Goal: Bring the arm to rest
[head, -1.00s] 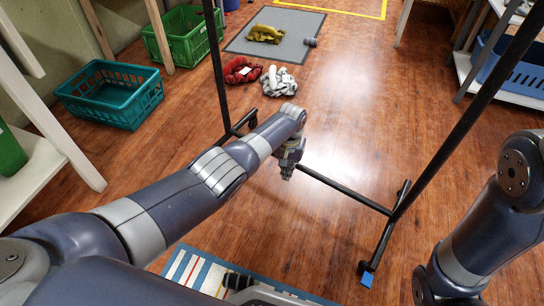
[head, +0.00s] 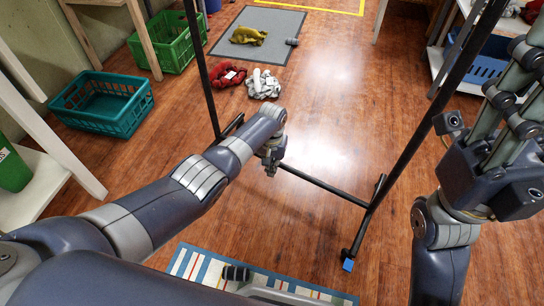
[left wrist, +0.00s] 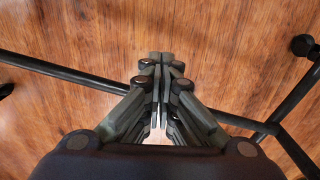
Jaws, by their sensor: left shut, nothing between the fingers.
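My left arm reaches forward from the left in the head view. Its gripper (head: 270,168) points down above the wooden floor, beside the black rack's lower bar. In the left wrist view the fingers of the left gripper (left wrist: 160,60) are together with nothing between them. My right arm stands up at the right edge of the head view. Its gripper (head: 518,75) points upward in front of the shelf; its fingertips run toward the frame edge, so its opening is unclear.
A black rack frame (head: 325,187) on castors stands around the left gripper, with posts on both sides. A teal crate (head: 125,118) and green crate (head: 182,52) are at left. Red (head: 230,76), white (head: 263,85) and yellow (head: 247,35) cloths lie farther off. A striped rug (head: 205,268) is nearby.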

